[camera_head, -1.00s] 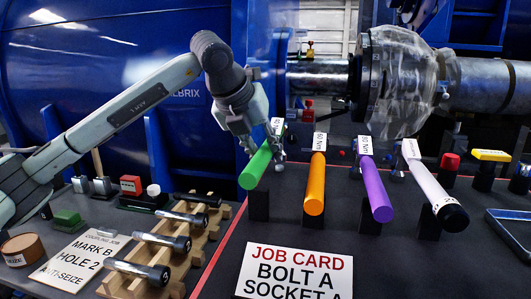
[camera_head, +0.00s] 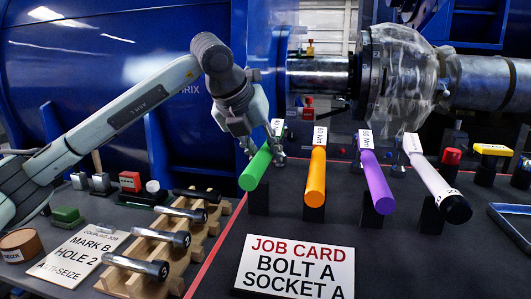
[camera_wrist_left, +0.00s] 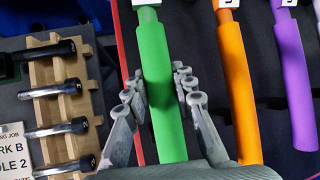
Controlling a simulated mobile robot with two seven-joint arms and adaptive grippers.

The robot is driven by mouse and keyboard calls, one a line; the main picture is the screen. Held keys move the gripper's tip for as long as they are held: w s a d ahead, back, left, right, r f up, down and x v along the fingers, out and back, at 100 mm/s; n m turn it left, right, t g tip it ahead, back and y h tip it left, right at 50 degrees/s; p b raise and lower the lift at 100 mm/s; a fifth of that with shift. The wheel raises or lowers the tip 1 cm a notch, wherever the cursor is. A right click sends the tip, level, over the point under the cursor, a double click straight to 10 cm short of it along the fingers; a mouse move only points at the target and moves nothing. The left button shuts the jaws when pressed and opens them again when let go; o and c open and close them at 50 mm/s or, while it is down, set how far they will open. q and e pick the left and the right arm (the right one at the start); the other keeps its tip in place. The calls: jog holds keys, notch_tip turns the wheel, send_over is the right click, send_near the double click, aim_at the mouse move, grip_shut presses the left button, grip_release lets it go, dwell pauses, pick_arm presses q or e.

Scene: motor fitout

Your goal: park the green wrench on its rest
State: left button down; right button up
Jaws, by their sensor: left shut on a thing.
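The green wrench (camera_head: 255,170), with a thick green handle and a white label at its far end, lies along a black rest block (camera_head: 258,200) on the dark bench. I cannot tell whether it touches the block. My left gripper (camera_head: 262,155) is above the handle and shut on it. In the left wrist view the green wrench (camera_wrist_left: 158,90) runs between the two fingers of my left gripper (camera_wrist_left: 155,95). The wrench's far end is partly hidden in the head view. My right gripper is in neither view.
Orange (camera_head: 315,175), purple (camera_head: 377,185) and white wrenches (camera_head: 437,180) lie in a row to the right, the orange one close by. A wooden rack (camera_head: 205,235) of sockets stands left. A job card (camera_head: 295,266) stands in front. Blue machinery (camera_head: 110,80) fills the back.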

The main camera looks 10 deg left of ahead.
pick_arm(q)
jog(key=shift+f+b, duration=0.6)
jog(key=c, duration=1.3)
grip_release()
jog(key=shift+r, duration=0.1)
jog(key=shift+o, duration=0.6)
jog(key=shift+s+f, duration=0.1)
jog(key=shift+f, duration=0.1)
jog(key=v, duration=1.2)
jog(key=shift+r, duration=0.15)
